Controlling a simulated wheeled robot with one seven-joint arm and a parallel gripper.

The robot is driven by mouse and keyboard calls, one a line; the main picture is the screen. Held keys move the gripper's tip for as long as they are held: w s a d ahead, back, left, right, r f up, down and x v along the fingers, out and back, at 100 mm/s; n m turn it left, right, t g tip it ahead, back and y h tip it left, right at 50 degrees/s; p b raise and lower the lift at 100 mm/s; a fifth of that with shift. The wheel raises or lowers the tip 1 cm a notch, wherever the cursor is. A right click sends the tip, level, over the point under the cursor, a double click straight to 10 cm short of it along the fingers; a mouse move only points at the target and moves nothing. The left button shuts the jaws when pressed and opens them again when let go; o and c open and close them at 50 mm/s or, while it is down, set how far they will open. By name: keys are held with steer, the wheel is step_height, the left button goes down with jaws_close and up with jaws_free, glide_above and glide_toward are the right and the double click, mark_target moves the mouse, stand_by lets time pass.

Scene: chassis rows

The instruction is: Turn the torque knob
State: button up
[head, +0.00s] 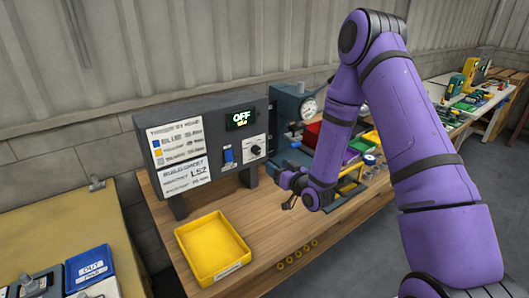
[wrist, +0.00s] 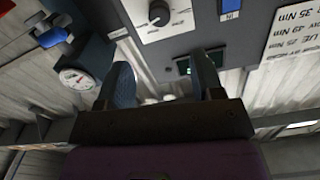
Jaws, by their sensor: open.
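The torque knob (head: 255,150) is a round black dial on a white plate, at the lower right of a dark grey control box (head: 190,118). It also shows at the top of the wrist view (wrist: 158,13), which looks upside down, with a light pointer mark and a scale around it. My gripper (head: 287,190) is in front of and below the box's right end. In the wrist view my gripper (wrist: 165,82) has its two fingers apart with nothing between them. The knob lies beyond the fingertips, apart from them.
A yellow tray (head: 213,247) sits on the wooden bench (head: 262,236). A grey machine with a dial gauge (head: 310,109) stands right of the box. Coloured bins lie behind my arm.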

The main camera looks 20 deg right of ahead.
mark_target(258, 151)
steer(key=x, duration=1)
steer(key=shift+w+a+f, duration=0.1)
steer(key=shift+w, duration=0.25)
steer(key=c, duration=0.9)
